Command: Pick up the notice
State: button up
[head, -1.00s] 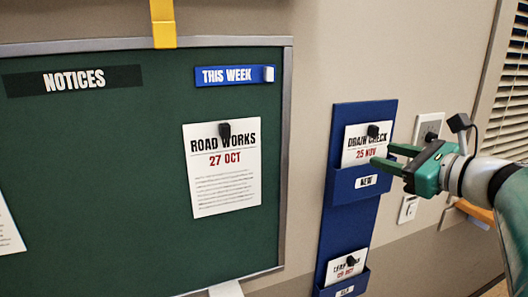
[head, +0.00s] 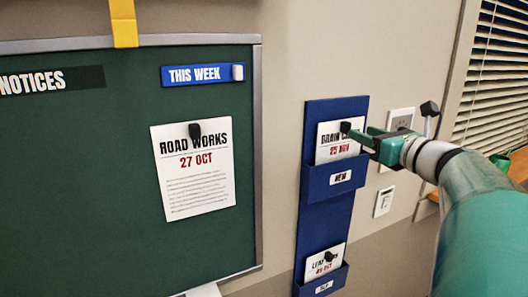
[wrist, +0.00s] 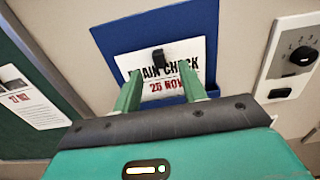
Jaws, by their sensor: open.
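The "Drain Check 25 Nov" notice (head: 329,148) is a white card standing in the upper pocket, labelled "New", of a blue wall rack (head: 318,222). A black clip (wrist: 158,59) is on the notice's upper part. My gripper (head: 352,132) is at the right part of this notice in the head view, its fingers pointing left. In the wrist view its two green fingers are apart, one on each side of the clip and a little below it. The notice (wrist: 163,90) shows between them. I cannot tell whether the fingers touch the card. The card's bottom is hidden in the pocket.
A "Road Works 27 Oct" notice (head: 190,190) hangs on the green board (head: 80,190) at left. Another card (head: 325,262) stands in the lower pocket. A switch plate with a dark knob (wrist: 300,57) is close on the right. Window blinds (head: 490,80) are farther right.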

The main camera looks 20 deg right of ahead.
aim_at(349, 124)
jog(key=w, duration=0.4)
jog(key=shift+w+a+f, duration=0.1)
jog(key=shift+w+a, duration=0.1)
jog(key=shift+w, duration=0.1)
jog(key=shift+c, duration=0.4)
grip_shut()
jog(key=shift+s+r, duration=0.2)
jog(key=shift+r, duration=0.4)
notch_tip(349, 124, up, 11)
jog(key=s, duration=1.9)
jog(key=shift+s+d+f, duration=0.3)
jog(key=shift+s+f, duration=0.05)
